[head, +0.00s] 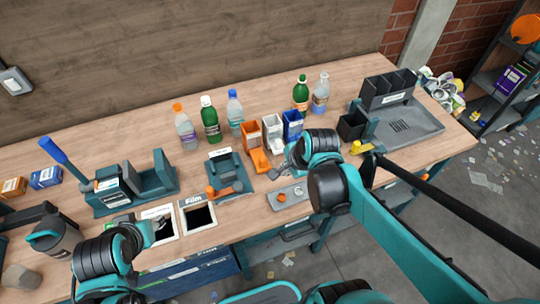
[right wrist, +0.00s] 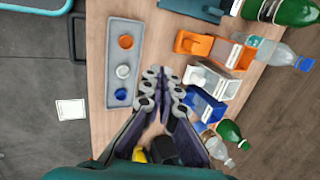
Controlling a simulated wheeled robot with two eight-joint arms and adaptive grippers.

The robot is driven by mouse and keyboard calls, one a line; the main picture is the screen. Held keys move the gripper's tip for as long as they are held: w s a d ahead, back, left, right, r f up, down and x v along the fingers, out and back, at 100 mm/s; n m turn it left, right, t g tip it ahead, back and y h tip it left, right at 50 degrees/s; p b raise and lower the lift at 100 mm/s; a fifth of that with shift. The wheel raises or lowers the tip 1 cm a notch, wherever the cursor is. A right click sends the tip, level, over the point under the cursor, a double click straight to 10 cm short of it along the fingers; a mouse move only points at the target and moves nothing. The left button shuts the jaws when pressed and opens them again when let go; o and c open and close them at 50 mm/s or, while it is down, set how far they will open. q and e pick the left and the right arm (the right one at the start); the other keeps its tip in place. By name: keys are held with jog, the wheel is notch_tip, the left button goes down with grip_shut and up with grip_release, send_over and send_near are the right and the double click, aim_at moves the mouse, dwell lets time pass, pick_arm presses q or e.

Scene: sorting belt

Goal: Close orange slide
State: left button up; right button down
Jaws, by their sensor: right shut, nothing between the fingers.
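The orange dispenser (head: 250,132) stands at the left of a row of three, and its orange slide (head: 259,160) sticks out toward the front. In the right wrist view the orange dispenser (right wrist: 232,53) is at upper right, with the orange slide (right wrist: 192,43) extending left from it. My right gripper (right wrist: 163,76) is shut and empty, in front of the white dispenser (right wrist: 214,81) and apart from the orange slide. In the head view the right gripper (head: 282,171) is partly hidden by its own wrist. My left gripper (head: 143,232) is low at the left; its fingers are unclear.
A blue dispenser (head: 293,124) stands right of the white one. A grey tray (right wrist: 118,62) with orange, white and blue caps lies in front. Several bottles stand behind the dispensers. A teal fixture (head: 228,170) stands left of the orange slide. A black bin (head: 352,124) is at the right.

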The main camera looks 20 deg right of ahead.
aim_at(260, 154)
pick_arm(q)
notch_tip(260, 154, up, 4)
jog(key=r+p, duration=0.1)
jog(key=p, duration=0.3)
pick_arm(e)
jog(key=w+f+m+b, duration=0.1)
jog(key=w+f+m, duration=0.1)
jog(key=f+m, duration=0.1)
jog(key=w+f+m+y+b, duration=0.1)
jog(key=w+f+m+b, duration=0.1)
jog(key=w+f+m, duration=0.1)
jog(key=w+d+f+m+g+b, duration=0.1)
jog(key=w+f+m, duration=0.1)
jog(key=f+m, duration=0.3)
jog(key=shift+w+f+m, duration=0.1)
jog(key=shift+w+m, duration=0.1)
jog(key=shift+m, duration=0.6)
jog(key=shift+w+a+r+b, duration=0.15)
jog(key=shift+w+a, duration=0.2)
jog(key=shift+w, duration=0.25)
jog(key=shift+w+a+r+b, duration=0.15)
jog(key=shift+w+a, duration=0.15)
jog(key=shift+w, duration=0.25)
pick_arm(q)
jog(key=shift+f, duration=2.4)
pick_arm(e)
jog(key=shift+w+a, duration=0.3)
jog(key=shift+w, duration=0.2)
